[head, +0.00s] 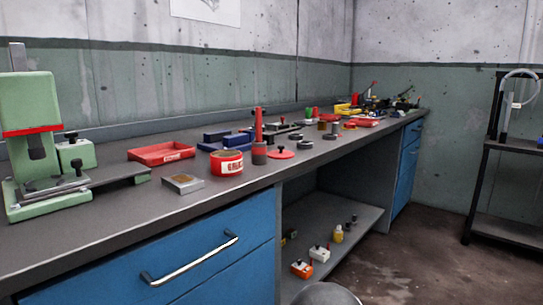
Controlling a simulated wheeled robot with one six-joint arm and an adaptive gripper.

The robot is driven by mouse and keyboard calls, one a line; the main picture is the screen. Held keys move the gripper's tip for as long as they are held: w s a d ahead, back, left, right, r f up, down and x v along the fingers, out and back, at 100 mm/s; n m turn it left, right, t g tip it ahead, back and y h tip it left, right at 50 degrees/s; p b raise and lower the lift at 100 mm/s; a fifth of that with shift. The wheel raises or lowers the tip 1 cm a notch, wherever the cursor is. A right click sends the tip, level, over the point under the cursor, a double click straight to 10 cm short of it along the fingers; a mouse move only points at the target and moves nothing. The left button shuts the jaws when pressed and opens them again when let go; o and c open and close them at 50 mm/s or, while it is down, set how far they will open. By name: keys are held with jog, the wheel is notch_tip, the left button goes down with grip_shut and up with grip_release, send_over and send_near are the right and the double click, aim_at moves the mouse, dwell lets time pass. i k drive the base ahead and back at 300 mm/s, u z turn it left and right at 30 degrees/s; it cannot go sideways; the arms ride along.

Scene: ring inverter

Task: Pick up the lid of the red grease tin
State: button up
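A round red tin (227,164) with a white label stands near the front edge of the workbench, left of the middle. I take it for the grease tin; the label's lettering is too small to read surely. A flat red disc with a dark knob (281,154) lies on the bench to the right of the tin and looks like a lid. A dark cylinder (259,153) stands between the two. The disc lies apart from the tin. My gripper is not in view.
A green press (30,130) stands at the left. A red tray (160,153), a small metal block (183,184), blue blocks (225,140) and a tall red post (258,124) crowd around the tin. The bench front (110,225) is bare. A shelf rack (510,150) stands right.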

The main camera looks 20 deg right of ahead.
aim_at(280, 154)
jog(key=u, duration=0.05)
jog(key=k, duration=0.5)
jog(key=z, duration=0.8)
jog(key=i, duration=0.7)
jog(key=u, duration=0.45)
